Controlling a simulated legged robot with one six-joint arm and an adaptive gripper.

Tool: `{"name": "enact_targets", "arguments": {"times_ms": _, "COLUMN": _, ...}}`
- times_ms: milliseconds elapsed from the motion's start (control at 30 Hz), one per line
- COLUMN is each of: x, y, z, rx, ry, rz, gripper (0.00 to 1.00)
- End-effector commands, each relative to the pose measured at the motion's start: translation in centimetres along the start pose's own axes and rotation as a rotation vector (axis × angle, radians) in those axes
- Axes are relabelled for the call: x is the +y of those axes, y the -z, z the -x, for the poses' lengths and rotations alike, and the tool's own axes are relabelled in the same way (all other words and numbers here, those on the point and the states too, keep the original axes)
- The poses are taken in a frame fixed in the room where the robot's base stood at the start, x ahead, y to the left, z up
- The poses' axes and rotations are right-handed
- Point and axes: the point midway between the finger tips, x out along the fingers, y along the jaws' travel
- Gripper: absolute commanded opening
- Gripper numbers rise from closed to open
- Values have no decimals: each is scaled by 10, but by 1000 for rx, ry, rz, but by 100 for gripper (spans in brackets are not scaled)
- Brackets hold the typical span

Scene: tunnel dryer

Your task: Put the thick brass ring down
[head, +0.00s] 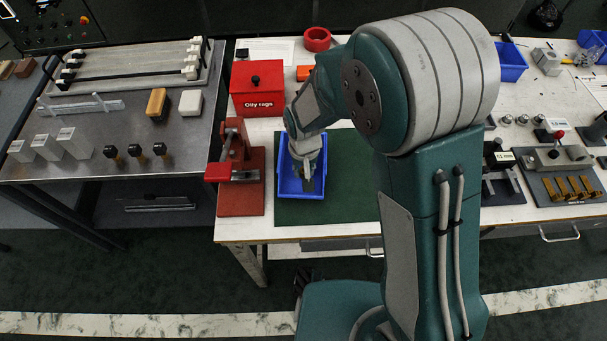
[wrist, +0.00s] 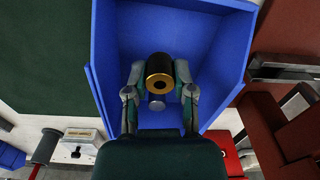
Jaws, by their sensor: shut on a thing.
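The thick brass ring (wrist: 159,87) shows in the wrist view as a bright brass end face with a dark round hole and a dark outer side. My gripper (wrist: 160,74) is shut on it, one finger on each side. The ring is over the inside of a blue bin (wrist: 107,48); I cannot tell whether it touches the floor. In the head view, my gripper (head: 309,172) is at the blue bin (head: 284,183), and the ring cannot be made out.
A small grey round piece (wrist: 156,103) shows just below the ring in the wrist view. A red press-like fixture (head: 240,185) stands close left of the bin. A green mat (head: 345,185) lies to its right. A red oily rags box (head: 257,88) stands behind left.

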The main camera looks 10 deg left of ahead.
Motion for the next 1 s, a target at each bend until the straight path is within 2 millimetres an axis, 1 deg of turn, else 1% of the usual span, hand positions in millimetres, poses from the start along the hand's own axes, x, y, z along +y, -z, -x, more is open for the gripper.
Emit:
{"name": "enact_targets", "arguments": {"times_ms": 67, "x": -2, "y": 4, "z": -7, "rx": -2, "ry": -1, "rz": 1, "gripper": 0}}
{"name": "enact_targets", "arguments": {"times_ms": 200, "x": -2, "y": 3, "z": -30, "rx": -4, "ry": -1, "rz": 1, "gripper": 0}}
{"name": "enact_targets", "arguments": {"times_ms": 233, "x": -2, "y": 3, "z": -33, "rx": -3, "ry": -1, "rz": 0, "gripper": 0}}
{"name": "enact_targets", "arguments": {"times_ms": 300, "x": -1, "y": 3, "z": -36, "rx": -2, "ry": 0, "rz": 0, "gripper": 0}}
{"name": "enact_targets", "arguments": {"times_ms": 567, "x": 0, "y": 3, "z": -36, "rx": 0, "ry": 2, "rz": -1, "gripper": 0}}
{"name": "enact_targets", "arguments": {"times_ms": 600, "x": 0, "y": 3, "z": -37, "rx": 0, "ry": 2, "rz": -1, "gripper": 37}}
{"name": "enact_targets", "arguments": {"times_ms": 667, "x": 0, "y": 3, "z": -36, "rx": 0, "ry": 1, "rz": 0, "gripper": 64}}
{"name": "enact_targets", "arguments": {"times_ms": 700, "x": -1, "y": 3, "z": -36, "rx": 0, "ry": 1, "rz": 0, "gripper": 67}}
{"name": "enact_targets", "arguments": {"times_ms": 1000, "x": -1, "y": 3, "z": -36, "rx": -1, "ry": 0, "rz": 0, "gripper": 67}}
